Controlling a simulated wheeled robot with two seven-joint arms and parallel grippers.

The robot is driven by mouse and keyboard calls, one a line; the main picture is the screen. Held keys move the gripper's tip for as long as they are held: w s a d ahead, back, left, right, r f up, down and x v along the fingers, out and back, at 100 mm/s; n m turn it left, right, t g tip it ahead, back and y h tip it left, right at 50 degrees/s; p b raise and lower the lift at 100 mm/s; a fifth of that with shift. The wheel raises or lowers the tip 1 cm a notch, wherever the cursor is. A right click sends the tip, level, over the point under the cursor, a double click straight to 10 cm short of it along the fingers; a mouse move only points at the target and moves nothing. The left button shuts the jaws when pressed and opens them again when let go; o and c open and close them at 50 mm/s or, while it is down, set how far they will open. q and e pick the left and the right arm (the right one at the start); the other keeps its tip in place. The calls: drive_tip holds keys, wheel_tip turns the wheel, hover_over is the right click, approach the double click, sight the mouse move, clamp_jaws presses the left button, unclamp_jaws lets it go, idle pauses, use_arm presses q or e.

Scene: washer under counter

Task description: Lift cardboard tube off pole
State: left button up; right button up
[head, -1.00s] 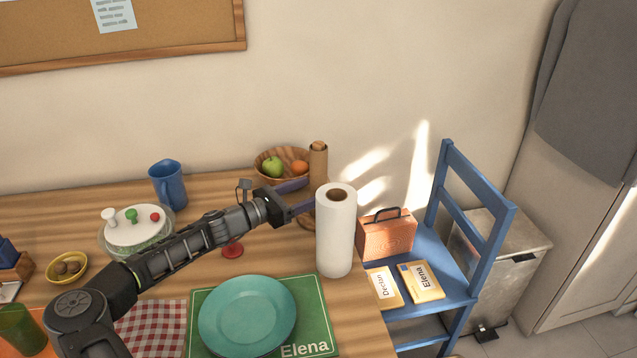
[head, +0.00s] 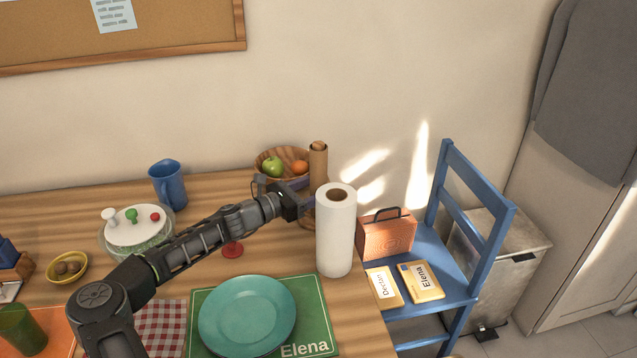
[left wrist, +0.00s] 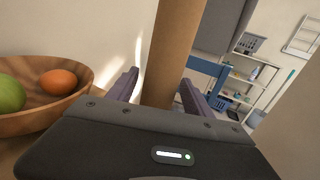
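The brown cardboard tube (head: 318,165) stands upright on its pole at the back right of the table, partly hidden behind the white paper roll. The wooden pole tip shows at its top. My left gripper (head: 312,196) is at the tube, its fingers partly hidden by the roll. In the left wrist view the tube (left wrist: 172,55) rises between the two purple fingers of the left gripper (left wrist: 165,95), with a visible gap at the right finger. My right gripper is in neither view.
The white paper roll (head: 336,235) stands close in front of the tube. A fruit bowl (head: 267,170) is just left of it. A teal plate (head: 247,315) lies in front.

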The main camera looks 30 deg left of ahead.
use_arm(q)
drive_tip(key=c, duration=1.2)
drive_tip(key=shift+r, duration=0.1)
wheel_tip(320, 180, up, 28)
drive_tip(key=p, duration=0.2)
idle(0.8)
drive_tip(key=shift+f+b, duration=1.8)
drive_tip(key=shift+f, duration=0.75)
